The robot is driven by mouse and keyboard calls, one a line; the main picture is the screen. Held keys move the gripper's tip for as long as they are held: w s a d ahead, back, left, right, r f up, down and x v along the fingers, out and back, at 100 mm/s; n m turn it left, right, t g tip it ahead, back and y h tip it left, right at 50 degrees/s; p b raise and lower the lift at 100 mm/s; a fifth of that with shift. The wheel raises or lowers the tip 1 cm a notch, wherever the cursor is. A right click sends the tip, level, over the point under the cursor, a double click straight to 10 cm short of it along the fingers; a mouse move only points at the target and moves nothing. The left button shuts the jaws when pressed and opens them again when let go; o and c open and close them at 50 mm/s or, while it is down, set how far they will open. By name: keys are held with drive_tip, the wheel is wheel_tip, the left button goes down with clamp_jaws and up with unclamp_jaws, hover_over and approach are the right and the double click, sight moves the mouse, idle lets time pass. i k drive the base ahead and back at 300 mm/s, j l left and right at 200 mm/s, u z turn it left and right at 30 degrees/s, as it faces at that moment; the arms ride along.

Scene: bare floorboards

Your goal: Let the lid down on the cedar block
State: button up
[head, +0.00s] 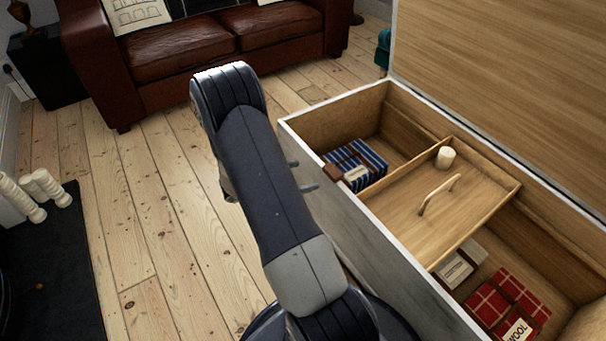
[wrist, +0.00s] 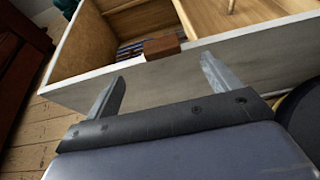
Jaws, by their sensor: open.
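The chest's lid (head: 500,85) stands raised at the back right in the head view. The reddish-brown cedar block (wrist: 162,46) sits at the chest's near rim (wrist: 215,50) in the wrist view. It also shows in the head view (head: 333,171), beside the blue striped bundle. My gripper (head: 304,175) is open and empty, just outside the chest's near wall. In the wrist view, its two fingers (wrist: 160,85) point toward the wall, spread apart, with the block beyond and between them. My arm hides part of the wall in the head view.
Inside the chest are the blue striped bundle (head: 362,160), a wooden tray (head: 400,205) with a handle (head: 438,195) and a cream cylinder (head: 445,158), and red plaid wool (head: 492,304). A leather sofa (head: 190,50) stands behind. Floorboards (head: 140,200) to the left are clear.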

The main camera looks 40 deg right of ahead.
sight(528, 77)
drive_tip(key=z, duration=2.8)
